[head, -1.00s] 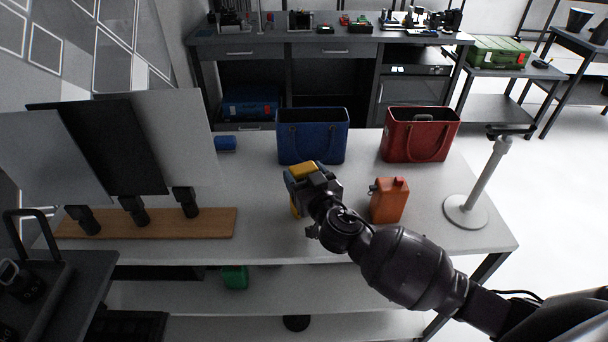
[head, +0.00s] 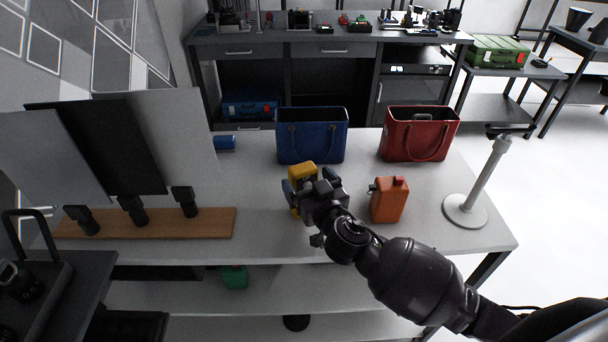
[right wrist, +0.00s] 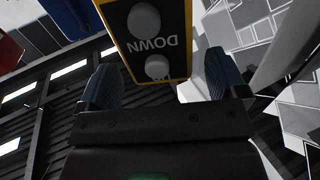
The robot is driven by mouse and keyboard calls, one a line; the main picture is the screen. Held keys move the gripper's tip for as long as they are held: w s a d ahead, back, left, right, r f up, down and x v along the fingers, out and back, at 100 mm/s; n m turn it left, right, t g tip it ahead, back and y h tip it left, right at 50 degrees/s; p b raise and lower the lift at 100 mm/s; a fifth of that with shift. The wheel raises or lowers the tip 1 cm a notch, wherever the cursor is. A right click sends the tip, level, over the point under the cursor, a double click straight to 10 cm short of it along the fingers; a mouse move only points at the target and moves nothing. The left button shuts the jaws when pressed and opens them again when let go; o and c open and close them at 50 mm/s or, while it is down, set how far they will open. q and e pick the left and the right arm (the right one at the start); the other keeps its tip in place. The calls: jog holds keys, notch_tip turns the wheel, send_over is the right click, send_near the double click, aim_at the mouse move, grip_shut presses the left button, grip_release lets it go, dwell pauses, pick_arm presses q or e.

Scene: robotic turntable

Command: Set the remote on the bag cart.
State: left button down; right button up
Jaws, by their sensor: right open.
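The remote (head: 302,173) is a yellow and dark box standing on the white table, partly hidden by my right gripper (head: 310,184). In the right wrist view, the remote (right wrist: 150,45) shows a dark face with round grey buttons and the word DOWN. My right gripper is open, with one finger on either side of the remote's near end; gaps show between fingers and remote. The blue bag (head: 312,137) and the red bag (head: 418,136) stand at the table's back. I cannot tell which surface is the bag cart. My left gripper is out of view.
An orange canister (head: 388,201) stands right of my gripper, and a round-based stand (head: 466,211) is farther right. Panels on a wooden board (head: 150,224) occupy the table's left. A blue cylinder (head: 225,143) lies behind. The white table (head: 262,215) is bare left of the remote.

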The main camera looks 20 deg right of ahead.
jog(key=s+d, duration=0.1)
jog(key=s, duration=0.8)
jog(key=shift+b, duration=0.35)
jog(key=shift+s+d, duration=0.1)
jog(key=shift+s, duration=0.05)
jog(key=s+d+f+m+g+h, duration=0.3)
jog(key=s+d+f+g+h, duration=0.2)
jog(key=s+d+f+g, duration=0.25)
jog(key=s+d+f+n+g+y, duration=0.15)
jog(key=s+g, duration=0.25)
jog(key=s, duration=0.4)
jog(key=s+f+g+y, duration=0.1)
jog(key=s+f+g, duration=0.15)
jog(key=s, duration=0.45)
jog(key=w+f+n+t, duration=0.1)
jog(key=w+f+t, duration=0.6)
jog(key=f, duration=0.3)
jog(key=shift+y, duration=0.25)
